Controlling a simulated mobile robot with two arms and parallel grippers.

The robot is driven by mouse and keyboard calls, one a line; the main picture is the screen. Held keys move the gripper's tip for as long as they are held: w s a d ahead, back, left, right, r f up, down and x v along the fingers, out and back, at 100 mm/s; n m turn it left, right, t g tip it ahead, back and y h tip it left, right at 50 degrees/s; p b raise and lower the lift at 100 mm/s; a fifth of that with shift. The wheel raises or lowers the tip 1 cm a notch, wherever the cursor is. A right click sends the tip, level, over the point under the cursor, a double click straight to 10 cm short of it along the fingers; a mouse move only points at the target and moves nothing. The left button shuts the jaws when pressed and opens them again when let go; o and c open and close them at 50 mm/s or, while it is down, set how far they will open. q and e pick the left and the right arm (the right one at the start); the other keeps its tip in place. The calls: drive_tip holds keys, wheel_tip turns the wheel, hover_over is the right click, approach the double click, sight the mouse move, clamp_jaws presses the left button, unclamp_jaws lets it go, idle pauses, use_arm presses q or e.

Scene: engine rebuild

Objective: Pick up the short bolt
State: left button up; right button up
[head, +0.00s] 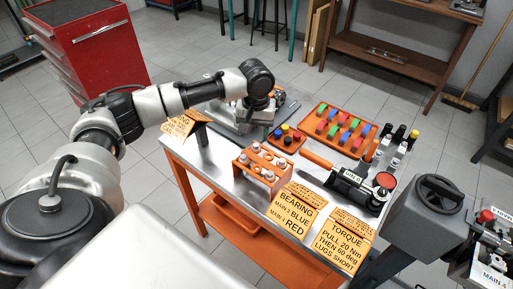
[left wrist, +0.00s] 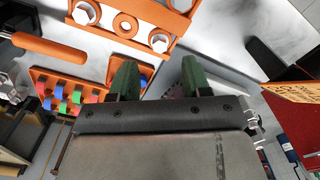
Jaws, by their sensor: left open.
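An orange rack (head: 268,181) holds several upright silver bolts (head: 269,174) near the front edge of the workbench. I cannot tell which one is the short bolt. In the left wrist view the rack (left wrist: 122,49) lies at the top, with hex bolt heads (left wrist: 160,43) in some holes and one hole that looks empty. My left gripper (left wrist: 159,75) is open, its two green fingers apart and nothing between them. Its fingertips show just below the rack's edge in that view. In the head view my wrist is above the bench, behind the rack, and hides much of the gripper. My right gripper is not in view.
Behind the rack are a small orange tray (head: 276,140) with coloured parts and a larger orange tray (head: 316,146) with coloured blocks. Orange label cards (head: 294,206) stand at the front. A black tool (head: 352,190) lies right of the rack.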

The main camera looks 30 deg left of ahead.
sight(256, 145)
use_arm(q)
drive_tip(key=shift+s+f+p, duration=0.15)
drive_tip(key=shift+f+p, duration=0.15)
drive_tip(key=shift+f, duration=1.9)
drive_tip(key=shift+c, duration=0.5)
clamp_jaws()
